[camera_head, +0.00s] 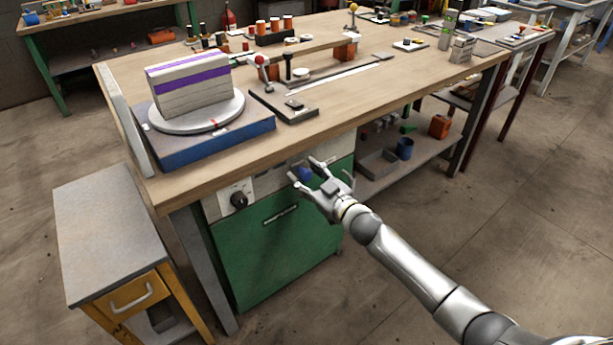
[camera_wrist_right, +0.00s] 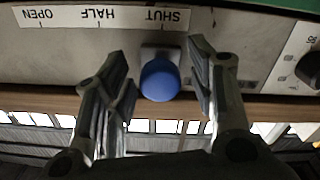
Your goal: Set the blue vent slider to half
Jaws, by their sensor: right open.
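The blue vent slider knob (camera_wrist_right: 160,80) sits on the grey panel strip, lined up with the SHUT mark of a white label (camera_wrist_right: 98,17). The label appears upside down in the right wrist view, with HALF left of the knob and OPEN at the far left. The knob also shows in the head view (camera_head: 305,173) under the bench top, above the green cabinet (camera_head: 270,235). My right gripper (camera_head: 304,168) is open, one finger on each side of the knob, with visible gaps. Contact is not seen. My left gripper is out of view.
A black rotary dial (camera_head: 238,200) is on the same panel, left of the slider in the head view. The wooden bench top (camera_head: 330,115) overhangs the panel. A small side table (camera_head: 100,220) stands at the left. The floor in front is clear.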

